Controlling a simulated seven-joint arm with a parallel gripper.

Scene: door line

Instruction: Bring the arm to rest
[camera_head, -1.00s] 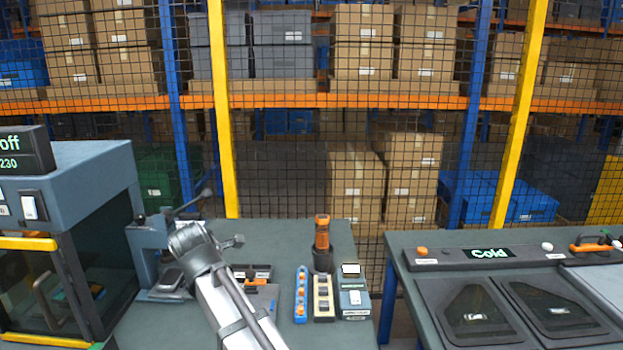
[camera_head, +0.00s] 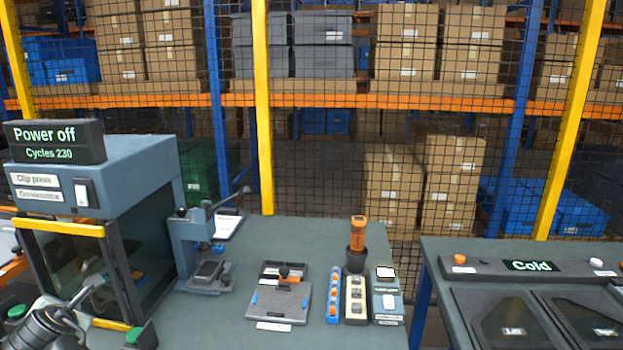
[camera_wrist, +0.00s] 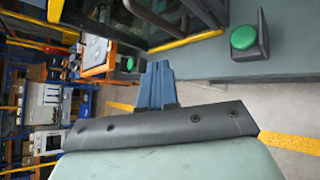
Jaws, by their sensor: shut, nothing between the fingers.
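My gripper (camera_wrist: 158,72) shows in the wrist view as blue-grey fingers closed together, with nothing between them. It points toward the clip press and a green button (camera_wrist: 244,38) at the upper right, and is apart from both. In the head view, part of my arm (camera_head: 48,326) shows at the lower left, in front of the press (camera_head: 95,190). The fingers cannot be made out there, and the rest of the arm is out of frame.
The press display reads "Power off". The bench holds a lever tool (camera_head: 205,245), a grey fixture (camera_head: 279,300), an orange-handled tool (camera_head: 358,234) and small trays. A second bench with a "Cold" display (camera_head: 530,266) stands right. Mesh fencing stands behind. The wrist view shows open floor (camera_wrist: 218,92).

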